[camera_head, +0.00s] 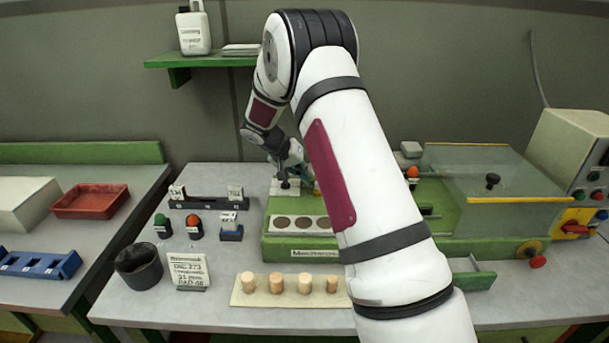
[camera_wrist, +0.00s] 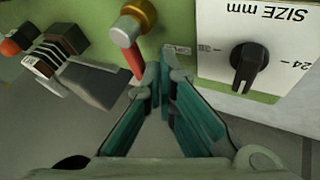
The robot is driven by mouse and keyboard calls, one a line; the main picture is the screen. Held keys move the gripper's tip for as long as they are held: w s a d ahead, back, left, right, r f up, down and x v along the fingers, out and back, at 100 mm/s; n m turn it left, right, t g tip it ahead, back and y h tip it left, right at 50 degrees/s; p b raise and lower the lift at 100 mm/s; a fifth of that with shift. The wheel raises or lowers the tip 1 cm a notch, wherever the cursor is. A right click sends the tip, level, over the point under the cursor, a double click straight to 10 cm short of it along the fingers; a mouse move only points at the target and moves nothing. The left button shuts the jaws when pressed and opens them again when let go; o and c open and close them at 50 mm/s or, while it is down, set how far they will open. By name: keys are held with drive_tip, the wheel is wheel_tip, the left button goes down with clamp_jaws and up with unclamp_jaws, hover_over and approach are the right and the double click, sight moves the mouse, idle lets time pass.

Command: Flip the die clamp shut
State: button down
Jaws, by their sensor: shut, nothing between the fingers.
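A small lever with a brass-coloured collar (camera_wrist: 142,13), a grey rounded joint and a red arm (camera_wrist: 132,58) is on the green machine in the wrist view; I take it to be the die clamp. Its red arm points toward my gripper (camera_wrist: 164,74). My gripper's teal fingers are together and empty, with their tips just right of the red arm's end. I cannot tell whether they touch it. In the head view my gripper (camera_head: 298,168) is small and partly hidden by my arm, which also hides most of the clamp area.
A white size panel (camera_wrist: 215,62) with a black dial (camera_wrist: 248,62) is right of the fingers. A dark block with pale slots (camera_wrist: 58,68) is to the left. In the head view, a board of corks (camera_head: 262,297) and a dark cup (camera_head: 138,268) stand at the bench front.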

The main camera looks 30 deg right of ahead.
drive_tip(key=shift+w+d+f+m+g+b, duration=0.1)
drive_tip(key=shift+d+m+g+b, duration=0.2)
drive_tip(key=shift+m+b, duration=0.5)
drive_tip(key=shift+w+d+m+g+b, duration=0.15)
drive_tip(key=shift+m+g+b, duration=0.25)
drive_tip(key=shift+b, duration=0.8)
drive_tip(key=shift+d+b, duration=0.15)
drive_tip(key=shift+b, duration=0.3)
drive_tip(key=shift+d+m+g+b, duration=0.25)
drive_tip(key=shift+m+g+b, duration=0.25)
drive_tip(key=shift+m+b, duration=0.25)
drive_tip(key=shift+d+m+b, duration=0.1)
drive_tip(key=shift+m+b, duration=0.15)
drive_tip(key=shift+b, duration=0.3)
drive_tip(key=shift+s+d+m+g+y+b, duration=0.15)
drive_tip(key=shift+d+m+g+y+b, duration=0.2)
drive_tip(key=shift+m+g+b, duration=0.45)
drive_tip(key=shift+s+d+m+g+y+b, duration=0.2)
drive_tip(key=shift+d+m+g+y+b, duration=0.25)
drive_tip(key=shift+m+b, duration=0.65)
drive_tip(key=shift+s+d+m+g+y+b, duration=0.2)
drive_tip(key=shift+d+m+g+y+b, duration=0.25)
drive_tip(key=shift+m+b, duration=0.6)
drive_tip(key=shift+s+d, duration=0.2)
drive_tip(key=shift+s, duration=0.1)
